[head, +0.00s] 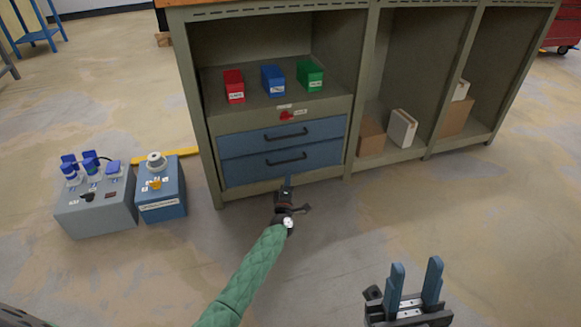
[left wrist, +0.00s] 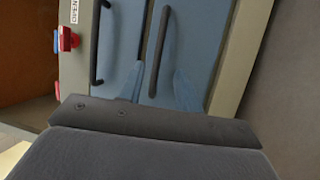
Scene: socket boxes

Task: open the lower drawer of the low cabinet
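The low cabinet (head: 198,140) has two closed blue drawers on its left side, one above the other. The lower drawer (head: 240,172) has a dark bar handle (head: 287,159), and the upper drawer (head: 236,146) has a similar one. In the left wrist view, turned sideways, the lower handle (left wrist: 161,40) is the right one of two. My left gripper (head: 288,182) is open in front of the lower drawer, its blue fingers on either side of the lower handle's line in the wrist view. Contact cannot be told. My right gripper (head: 416,264) is open and empty at lower right.
A red knob (head: 286,115) sits above the drawers. Red (head: 234,86), blue (head: 272,80) and green (head: 310,76) bins stand on the shelf above. Grey (head: 97,208) and blue (head: 162,200) socket boxes stand on the floor at left. Floor before the cabinet is clear.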

